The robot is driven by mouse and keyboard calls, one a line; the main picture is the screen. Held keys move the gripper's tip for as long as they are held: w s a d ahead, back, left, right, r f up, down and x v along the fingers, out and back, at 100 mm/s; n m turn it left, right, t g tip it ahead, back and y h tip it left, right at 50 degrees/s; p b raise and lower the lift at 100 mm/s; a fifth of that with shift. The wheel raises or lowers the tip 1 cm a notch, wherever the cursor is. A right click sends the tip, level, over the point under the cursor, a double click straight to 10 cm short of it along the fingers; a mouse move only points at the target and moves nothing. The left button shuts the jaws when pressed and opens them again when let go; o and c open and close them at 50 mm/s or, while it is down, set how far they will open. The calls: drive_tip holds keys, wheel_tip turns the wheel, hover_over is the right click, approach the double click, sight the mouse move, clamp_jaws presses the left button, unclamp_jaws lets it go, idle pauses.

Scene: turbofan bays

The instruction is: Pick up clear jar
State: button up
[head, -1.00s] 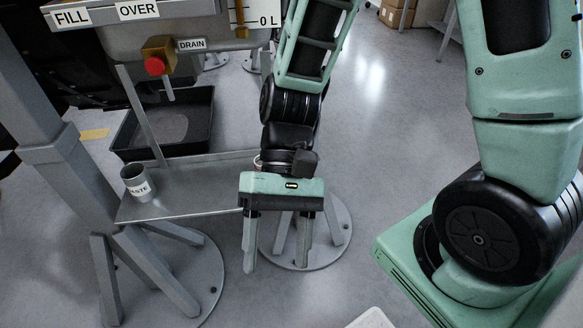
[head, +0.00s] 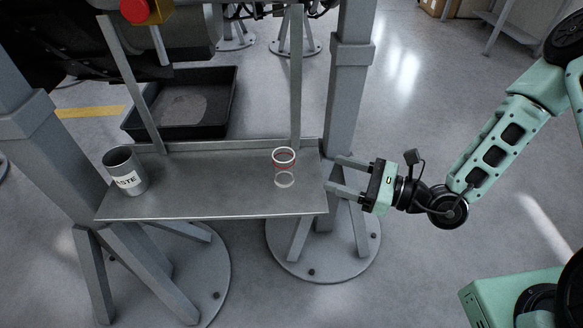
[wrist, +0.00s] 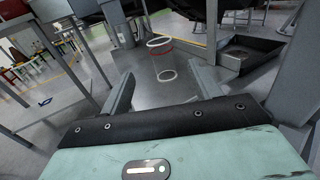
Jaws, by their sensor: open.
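The clear jar (head: 284,169) stands upright on the right part of the grey metal shelf (head: 215,197). Its walls are see-through, with a white rim, a red line just below it and a pale ring at the base. My gripper (head: 337,175) is open and empty at the shelf's right end, fingers pointing left toward the jar, apart from it. In the wrist view the jar (wrist: 163,58) is ahead, beyond and roughly between the two open fingers (wrist: 165,97).
A grey cup labelled as waste (head: 126,171) stands at the shelf's left end. A thin upright (head: 296,80) rises behind the jar. A thick grey post (head: 348,90) stands behind my gripper. A black tray (head: 225,125) lies on the floor behind.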

drive_tip(key=b, duration=0.1)
approach(277, 155)
drive_tip(key=x, duration=0.4)
drive_tip(key=shift+a+r, duration=0.1)
drive_tip(key=shift+a, duration=0.3)
drive_tip(key=shift+b+x, duration=0.55)
drive_tip(key=shift+x, duration=2.15)
drive_tip(key=shift+w+d, duration=0.1)
drive_tip(key=c, duration=1)
